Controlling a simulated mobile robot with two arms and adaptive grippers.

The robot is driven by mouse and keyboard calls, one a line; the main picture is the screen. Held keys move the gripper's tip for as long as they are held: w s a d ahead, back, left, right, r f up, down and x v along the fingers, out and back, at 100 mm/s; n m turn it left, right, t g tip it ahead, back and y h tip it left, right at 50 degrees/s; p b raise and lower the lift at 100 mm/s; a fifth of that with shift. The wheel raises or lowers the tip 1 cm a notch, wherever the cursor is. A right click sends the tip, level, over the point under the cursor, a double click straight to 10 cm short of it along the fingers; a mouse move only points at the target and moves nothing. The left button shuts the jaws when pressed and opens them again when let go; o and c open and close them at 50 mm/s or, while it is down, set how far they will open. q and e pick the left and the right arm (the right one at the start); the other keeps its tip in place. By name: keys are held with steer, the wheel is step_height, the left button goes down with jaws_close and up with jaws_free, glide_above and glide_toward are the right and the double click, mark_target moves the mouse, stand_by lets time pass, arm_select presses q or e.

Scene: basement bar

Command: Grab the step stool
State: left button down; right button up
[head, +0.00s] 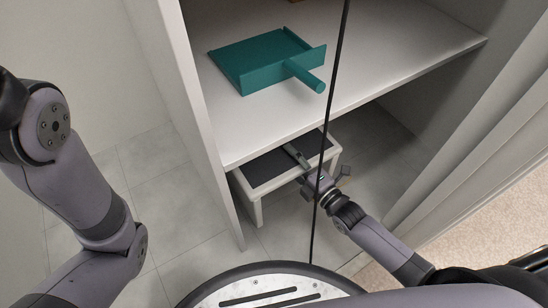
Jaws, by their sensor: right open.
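The step stool (258,171) is low and white with a dark grey top. It stands on the floor of the cupboard, partly hidden under the shelf. A grey strip crosses its top near the right part. My right gripper (323,180) is open and empty, at the stool's front right edge. I cannot tell whether it touches the stool. My left arm (85,195) comes in from the left, but its gripper is out of the picture.
A teal dustpan (265,62) lies on the white shelf (380,65) above the stool. White cupboard sides (190,90) stand left and right. A thin black line (333,95) runs down in front. Tiled floor (185,215) is clear at left.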

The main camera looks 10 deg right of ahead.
steer(key=shift+w+a, duration=0.1)
steer(key=shift+w, duration=0.15)
steer(key=shift+c, duration=0.4)
jaws_close()
stand_by(0.4)
steer(key=shift+r, duration=0.25)
